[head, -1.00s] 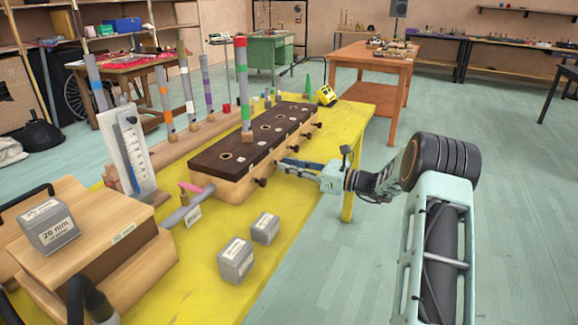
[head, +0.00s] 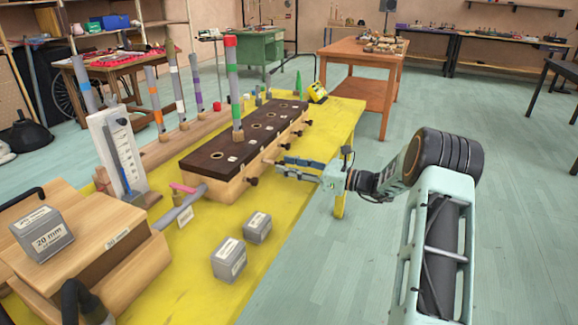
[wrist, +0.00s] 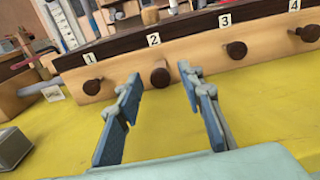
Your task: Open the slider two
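The long wooden box (head: 217,180) with a dark top stands on the yellow table and has a row of dark round slider knobs along its front. In the wrist view, number tags 1 to 4 show above the knobs. The slider two knob (wrist: 160,77) is below tag 2, close to the box front. My gripper (wrist: 159,73) is open and empty. Its blue fingers lie on either side of the slider two knob in the wrist view, without visible contact. The head view shows my gripper (head: 280,167) beside the front of the box.
The slider one knob (wrist: 92,86) and slider three knob (wrist: 236,50) flank slider two. Grey blocks (head: 229,259) sit on the yellow table (head: 200,295) nearer the camera. The floor right of the table is clear.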

